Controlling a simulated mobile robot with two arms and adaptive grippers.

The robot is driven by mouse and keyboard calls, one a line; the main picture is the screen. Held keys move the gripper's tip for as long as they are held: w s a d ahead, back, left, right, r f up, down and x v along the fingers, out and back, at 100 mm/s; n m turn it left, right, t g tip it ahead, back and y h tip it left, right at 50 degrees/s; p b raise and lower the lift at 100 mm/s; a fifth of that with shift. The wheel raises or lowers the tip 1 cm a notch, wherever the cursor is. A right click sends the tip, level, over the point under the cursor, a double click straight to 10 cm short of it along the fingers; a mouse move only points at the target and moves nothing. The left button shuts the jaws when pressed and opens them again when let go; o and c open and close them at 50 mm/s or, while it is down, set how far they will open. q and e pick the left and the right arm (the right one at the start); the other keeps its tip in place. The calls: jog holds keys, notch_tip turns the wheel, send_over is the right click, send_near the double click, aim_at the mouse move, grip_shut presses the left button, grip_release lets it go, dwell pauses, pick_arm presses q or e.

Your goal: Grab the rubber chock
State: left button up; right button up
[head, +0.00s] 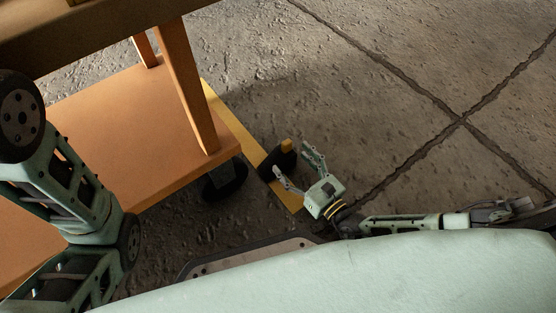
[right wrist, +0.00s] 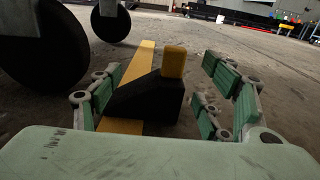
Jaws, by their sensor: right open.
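The rubber chock is a black wedge with a yellow block on its top. In the head view the chock (head: 279,163) lies on the floor by the cart's yellow edge line, just ahead of my right gripper (head: 292,167). In the right wrist view the chock (right wrist: 150,100) sits between the open fingers of my right gripper (right wrist: 170,95), with its tall end toward the right fingers. No finger clearly touches it. My left arm shows at the left of the head view, but its gripper is out of sight.
An orange cart (head: 130,110) with wooden legs stands at the left. Its black wheel (head: 222,180) is beside the chock, and large wheels (right wrist: 40,45) show in the right wrist view. A yellow floor stripe (right wrist: 134,70) runs by the chock. Cracked concrete floor (head: 400,130) is clear to the right.

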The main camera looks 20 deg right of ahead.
aim_at(285, 152)
jog(key=b+x, duration=0.1)
jog(key=x, duration=0.1)
jog(key=b+x, duration=0.2)
jog(key=shift+w+d+f, duration=0.1)
jog(key=shift+w+d, duration=0.05)
jog(key=shift+w, duration=0.55)
jog(key=shift+a, duration=0.2)
grip_shut()
jog(key=shift+r, duration=0.25)
